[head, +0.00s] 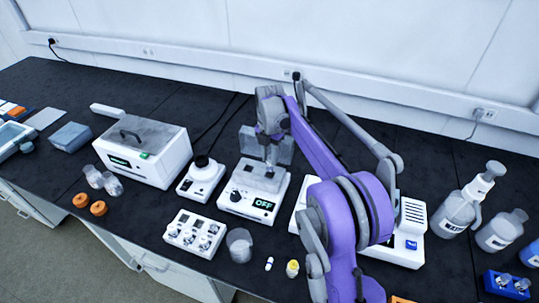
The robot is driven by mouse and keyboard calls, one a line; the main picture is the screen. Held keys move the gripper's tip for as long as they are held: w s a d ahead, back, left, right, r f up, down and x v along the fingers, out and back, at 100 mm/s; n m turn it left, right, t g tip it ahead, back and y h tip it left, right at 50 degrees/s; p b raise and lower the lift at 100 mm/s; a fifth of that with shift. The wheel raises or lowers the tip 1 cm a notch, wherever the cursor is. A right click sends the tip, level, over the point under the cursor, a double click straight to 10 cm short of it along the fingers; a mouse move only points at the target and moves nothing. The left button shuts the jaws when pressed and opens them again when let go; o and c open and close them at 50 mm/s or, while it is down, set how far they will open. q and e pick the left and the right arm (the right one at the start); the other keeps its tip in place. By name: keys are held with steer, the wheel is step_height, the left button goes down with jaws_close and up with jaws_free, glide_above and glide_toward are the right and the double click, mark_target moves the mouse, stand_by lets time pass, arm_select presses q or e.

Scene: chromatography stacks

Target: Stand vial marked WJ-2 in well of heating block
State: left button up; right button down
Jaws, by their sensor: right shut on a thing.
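The heating block (252,202) is a white unit with a black knob and a display reading OFF, near the middle of the bench in the head view. It has a grey metal top. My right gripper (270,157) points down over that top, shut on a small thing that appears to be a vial. The fingers largely hide it, its mark cannot be read, and I cannot tell whether it is inside a well or just above it. A white rack (186,245) with several small vials stands in front. My left gripper is not in view.
A clear glass beaker (239,246), a small white piece (269,264) and a yellow-topped vial (292,268) stand in front of the block. A knobbed device (200,180) and a lidded white box (146,160) are to the left. Bottles (456,215) stand right.

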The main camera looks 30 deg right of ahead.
mark_target(270, 168)
steer(key=shift+f+b, duration=0.3)
steer(key=shift+f, duration=0.45)
steer(key=shift+f, duration=0.2)
stand_by(0.5)
steer(key=shift+f+b, duration=0.6)
steer(key=shift+f, duration=0.65)
steer(key=shift+f, duration=0.1)
steer(key=shift+f+b, duration=0.35)
steer(key=shift+f, duration=0.25)
steer(key=shift+c, duration=0.8)
jaws_free()
